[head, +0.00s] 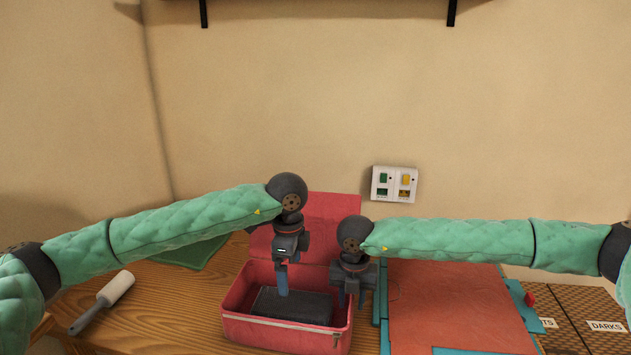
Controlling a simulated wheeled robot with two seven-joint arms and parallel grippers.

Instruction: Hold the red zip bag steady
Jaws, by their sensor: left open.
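The red zip bag (275,331) stands on the wooden top with its lid (335,212) raised at the back. A dark flat item (305,304) lies inside it. My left gripper (283,293) is open and points down into the bag, over or touching the dark item; its fingers overlap in this view. My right gripper (352,300) points down at the bag's right wall, one finger on the inner side and one on the outer side. I cannot tell whether it grips the wall. Its arm and hand hide part of the right rim and lid.
A lint roller (115,289) lies at the left on the wooden top (170,300). A green cloth (190,255) lies behind it. A red and teal folding board (450,305) is close on the right, with labelled woven baskets (590,310) beyond. A switch plate (395,184) is on the wall.

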